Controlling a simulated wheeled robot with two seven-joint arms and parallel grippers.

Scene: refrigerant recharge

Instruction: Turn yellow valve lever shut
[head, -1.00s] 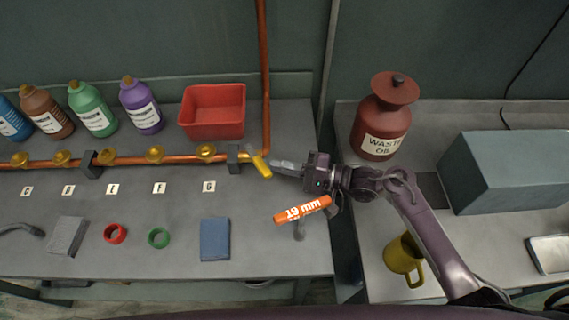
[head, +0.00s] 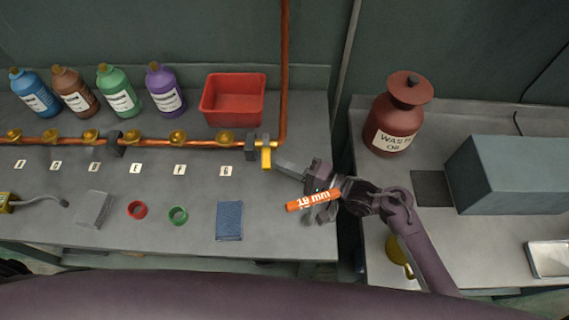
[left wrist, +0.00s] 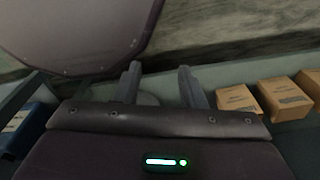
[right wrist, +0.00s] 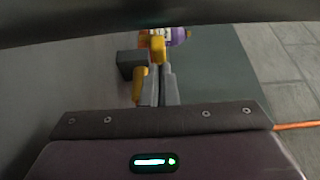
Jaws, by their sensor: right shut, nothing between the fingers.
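The yellow valve lever (head: 266,157) sits at the right end of the copper pipe, next to a dark grey block (head: 252,147). It points toward the front of the bench, nearly square to the pipe. My right gripper (head: 279,165) is shut and empty, its fingertips just right of the lever. In the right wrist view the shut fingers (right wrist: 160,88) stand close beside the yellow lever (right wrist: 140,86); I cannot tell whether they touch. My left gripper (left wrist: 163,84) is open and empty in the left wrist view, away from the lever.
An orange 19 mm tool (head: 313,200) lies below my right gripper. A red bin (head: 233,112) stands behind the pipe (head: 195,144). A blue pad (head: 229,221) lies in front.

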